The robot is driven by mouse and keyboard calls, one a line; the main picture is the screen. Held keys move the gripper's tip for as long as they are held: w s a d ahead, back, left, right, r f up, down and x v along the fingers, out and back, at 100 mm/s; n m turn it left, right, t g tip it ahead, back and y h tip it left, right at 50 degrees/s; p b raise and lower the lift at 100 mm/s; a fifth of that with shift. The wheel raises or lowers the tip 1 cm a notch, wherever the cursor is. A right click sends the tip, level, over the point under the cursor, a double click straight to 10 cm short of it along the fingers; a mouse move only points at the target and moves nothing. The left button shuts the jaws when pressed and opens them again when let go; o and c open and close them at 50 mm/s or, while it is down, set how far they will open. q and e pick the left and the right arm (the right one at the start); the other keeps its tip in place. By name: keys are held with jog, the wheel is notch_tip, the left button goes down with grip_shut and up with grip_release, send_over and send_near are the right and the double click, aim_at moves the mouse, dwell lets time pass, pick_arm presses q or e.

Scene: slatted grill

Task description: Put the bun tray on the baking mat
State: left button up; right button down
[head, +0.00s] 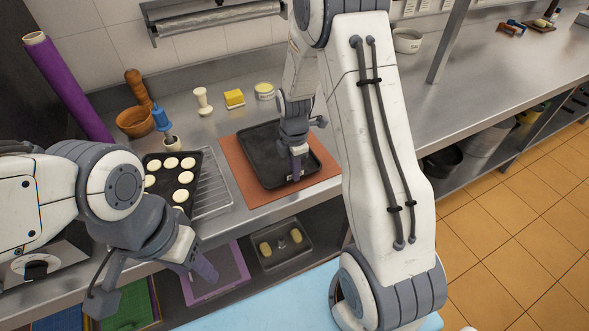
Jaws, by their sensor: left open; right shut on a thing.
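The bun tray (171,200), dark with several pale round buns, sits at the left on a wire rack; its near part is hidden by my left arm. The reddish-brown baking mat (243,178) lies on the counter to its right. An empty black tray (262,165) covers much of the mat; I cannot tell whether it rests on it or is slightly raised. My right gripper (297,165) is shut on the near right part of this empty tray. My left gripper (196,270) is open, in front of the counter edge and below the bun tray, apart from it.
A wire rack (214,188) lies beside the bun tray. Behind stand a wooden bowl (135,122), a blue-handled brush (161,118), yellow butter (234,98) and a small tub (264,91). A lower shelf holds another tray (266,263). The counter at right is mostly clear.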

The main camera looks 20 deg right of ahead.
jog(key=shift+f, duration=0.55)
jog(key=c, duration=0.8)
grip_release()
jog(key=shift+c, duration=0.2)
notch_tip(320, 180, up, 12)
jog(key=b, duration=0.2)
jog(key=s+a+r+m, duration=0.2)
jog(key=s+a, duration=0.3)
jog(key=a, duration=0.2)
jog(key=s+a+r+m, duration=0.2)
jog(key=s+a+m, duration=0.1)
jog(key=s+a, duration=0.25)
jog(key=s+a+m, duration=0.2)
jog(key=s+m, duration=0.1)
jog(key=s, duration=0.4)
jog(key=s+a+m+y, duration=0.1)
jog(key=s+a+m, duration=0.2)
jog(key=s, duration=0.4)
jog(key=shift+a+r, duration=0.25)
jog(key=shift+a, duration=0.05)
